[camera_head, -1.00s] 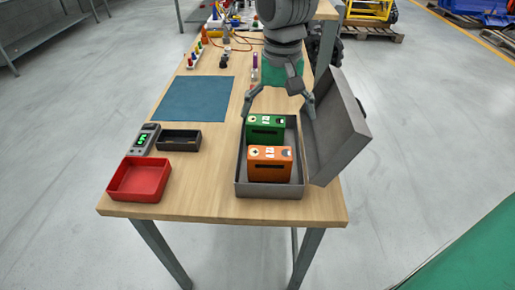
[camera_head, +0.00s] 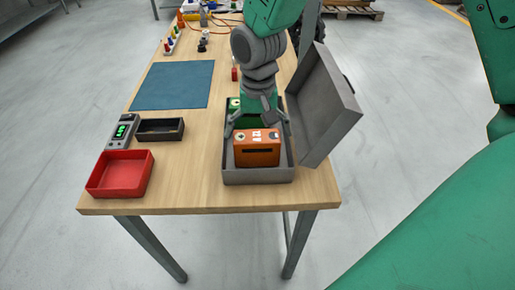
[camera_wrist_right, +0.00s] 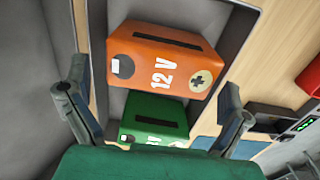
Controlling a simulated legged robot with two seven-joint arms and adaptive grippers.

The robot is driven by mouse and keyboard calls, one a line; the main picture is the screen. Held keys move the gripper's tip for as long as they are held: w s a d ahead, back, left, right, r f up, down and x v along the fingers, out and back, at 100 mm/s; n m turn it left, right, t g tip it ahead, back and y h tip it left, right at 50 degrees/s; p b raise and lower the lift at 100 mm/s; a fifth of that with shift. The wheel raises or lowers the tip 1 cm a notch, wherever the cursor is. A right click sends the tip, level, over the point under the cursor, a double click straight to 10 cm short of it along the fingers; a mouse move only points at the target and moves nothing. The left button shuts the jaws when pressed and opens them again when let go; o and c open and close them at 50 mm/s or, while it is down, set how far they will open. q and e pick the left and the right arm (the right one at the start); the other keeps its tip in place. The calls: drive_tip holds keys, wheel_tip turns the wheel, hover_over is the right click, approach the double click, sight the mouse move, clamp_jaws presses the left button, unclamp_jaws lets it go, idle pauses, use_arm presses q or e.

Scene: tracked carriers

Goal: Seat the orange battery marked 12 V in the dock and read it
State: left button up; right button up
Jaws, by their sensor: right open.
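The orange battery (camera_head: 257,152) stands in the front of the open grey case (camera_head: 258,176). In the right wrist view, the orange battery (camera_wrist_right: 160,58) shows its 12 V mark. A green battery (camera_head: 234,104) is behind it in the case, partly hidden by my arm; it also shows in the wrist view (camera_wrist_right: 152,118). My right gripper (camera_head: 259,128) is open and empty, with its fingers spread to either side near the orange battery's back top. The black dock tray (camera_head: 160,136) is empty beside a meter (camera_head: 122,131) with a lit green display. My left gripper is out of view.
The case lid (camera_head: 322,105) stands open at the right of the case. A red tray (camera_head: 120,175) is at the table's front left. A blue mat (camera_head: 172,84) lies behind the dock. Bare wood lies between the red tray and the case.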

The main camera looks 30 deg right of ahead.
drive_tip(key=shift+w+a+f, duration=0.1)
drive_tip(key=shift+a+f, duration=0.1)
drive_tip(key=shift+f, duration=1.05)
drive_tip(key=shift+r, duration=0.1)
drive_tip(key=c, duration=1.3)
